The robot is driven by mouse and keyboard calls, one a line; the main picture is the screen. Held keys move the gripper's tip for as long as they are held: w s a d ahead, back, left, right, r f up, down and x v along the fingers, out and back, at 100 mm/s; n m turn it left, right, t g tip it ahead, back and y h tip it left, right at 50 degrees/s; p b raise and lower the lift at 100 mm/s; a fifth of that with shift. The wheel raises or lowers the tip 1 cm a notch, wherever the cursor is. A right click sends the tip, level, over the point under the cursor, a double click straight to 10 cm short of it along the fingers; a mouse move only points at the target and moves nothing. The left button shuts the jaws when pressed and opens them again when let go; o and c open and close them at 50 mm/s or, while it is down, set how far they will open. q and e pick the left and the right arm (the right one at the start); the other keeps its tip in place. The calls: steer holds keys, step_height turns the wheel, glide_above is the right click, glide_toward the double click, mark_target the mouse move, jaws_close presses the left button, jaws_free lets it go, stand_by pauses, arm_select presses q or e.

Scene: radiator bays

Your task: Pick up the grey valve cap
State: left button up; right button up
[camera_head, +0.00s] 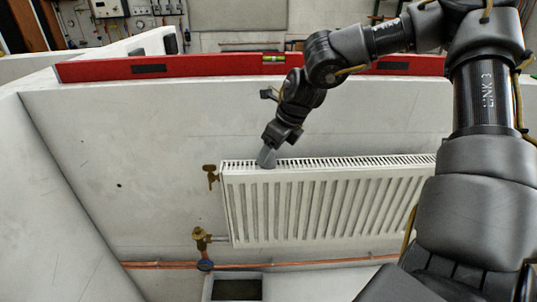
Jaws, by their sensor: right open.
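The grey valve cap (266,158) is a small blue-grey piece at the top edge of the white radiator (325,205), near its left end. My right gripper (272,146) comes down from above and is right at the cap, pointing downward. Its jaws are open; the fingers are small and dark, and I cannot tell whether they touch the cap. My left gripper is not in view.
A brass valve (200,238) sits at the radiator's lower left, above a blue fitting (205,265) on the copper pipe (290,264). A brass fitting (211,174) is at the upper left. A red spirit level (190,67) lies along the wall top.

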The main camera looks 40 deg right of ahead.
steer(key=shift+x, duration=1.35)
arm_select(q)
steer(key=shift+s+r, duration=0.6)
arm_select(e)
steer(key=shift+d, duration=0.1)
steer(key=shift+s, duration=0.1)
steer(key=c, duration=1)
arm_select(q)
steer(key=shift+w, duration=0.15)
arm_select(e)
steer(key=shift+c, duration=0.2)
